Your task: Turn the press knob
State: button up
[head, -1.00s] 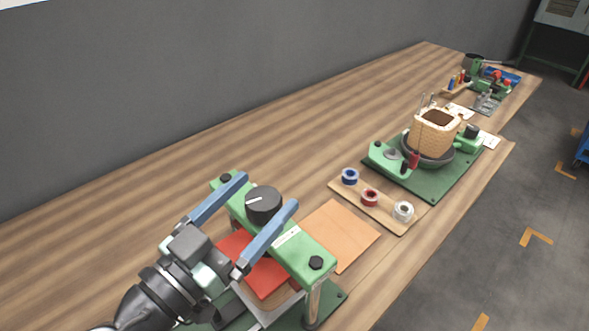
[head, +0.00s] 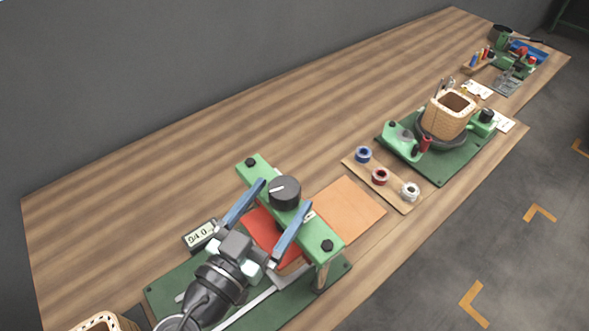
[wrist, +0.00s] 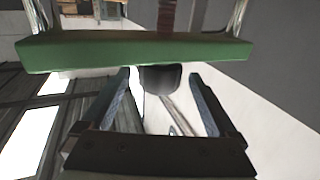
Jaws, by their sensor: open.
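The press knob (head: 284,192) is a black round dial with a white mark, on top of the green crossbar (head: 318,230) of the press. My gripper (head: 274,200) is open, with its two blue fingers on either side of the knob in the head view. I cannot tell whether they touch it. In the wrist view the knob (wrist: 160,78) shows below the green bar (wrist: 130,50), between the open fingers (wrist: 160,88).
A small display (head: 200,235) reading about "94.0" stands left of my arm. Open tabletop (head: 200,150) extends behind the press.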

aim_at(295, 181)
jog(key=shift+p+x, duration=0.6)
jog(key=shift+x, duration=2.2)
jog(key=c, duration=1.4)
jog(key=shift+f+m+g+h+b, duration=0.25)
jog(key=shift+m+g+h+b, duration=0.25)
jog(key=shift+b, duration=0.85)
